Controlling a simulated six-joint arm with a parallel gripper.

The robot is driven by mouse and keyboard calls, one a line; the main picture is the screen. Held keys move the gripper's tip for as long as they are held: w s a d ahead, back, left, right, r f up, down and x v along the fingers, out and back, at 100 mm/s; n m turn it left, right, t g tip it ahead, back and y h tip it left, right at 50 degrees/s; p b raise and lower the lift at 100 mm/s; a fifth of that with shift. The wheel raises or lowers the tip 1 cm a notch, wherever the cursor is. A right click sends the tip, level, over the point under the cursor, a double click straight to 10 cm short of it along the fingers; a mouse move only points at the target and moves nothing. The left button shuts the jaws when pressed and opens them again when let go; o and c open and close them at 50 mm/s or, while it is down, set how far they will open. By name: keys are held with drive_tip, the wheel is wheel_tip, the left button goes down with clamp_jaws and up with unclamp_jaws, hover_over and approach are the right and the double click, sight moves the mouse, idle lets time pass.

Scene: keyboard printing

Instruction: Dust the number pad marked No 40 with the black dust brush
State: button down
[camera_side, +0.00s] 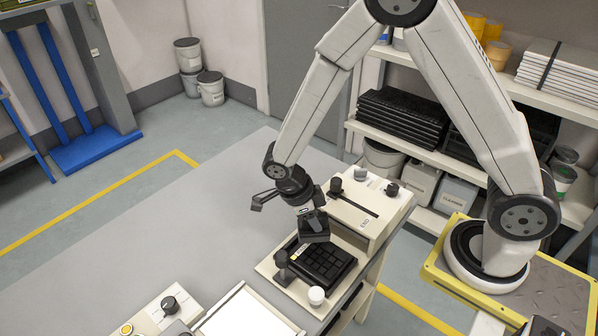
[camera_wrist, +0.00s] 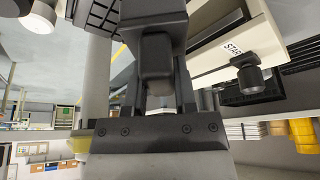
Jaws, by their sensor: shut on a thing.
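The number pad (camera_side: 325,262) is black and sits in a cream holder (camera_side: 272,270) at the front end of the bench; its number cannot be read. A small yellow label (camera_side: 294,259) shows at its left corner. My gripper (camera_side: 305,207) is shut on the black dust brush (camera_side: 314,228), over the pad's far edge. I cannot tell whether the brush touches the keys. In the wrist view, my gripper (camera_wrist: 158,100) has its fingers on both sides of the brush's dark handle (camera_wrist: 157,65). Part of the pad (camera_wrist: 104,16) shows at the top left.
A cream machine (camera_side: 368,212) with dark knobs stands just behind the pad; its START knob (camera_wrist: 250,76) is close. A dark clamp (camera_side: 281,264) and a white knob (camera_side: 316,296) flank the pad. A white tray (camera_side: 248,312) lies in front.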

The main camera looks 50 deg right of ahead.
drive_tip(key=shift+r, duration=2.55)
drive_tip(key=shift+a, duration=0.1)
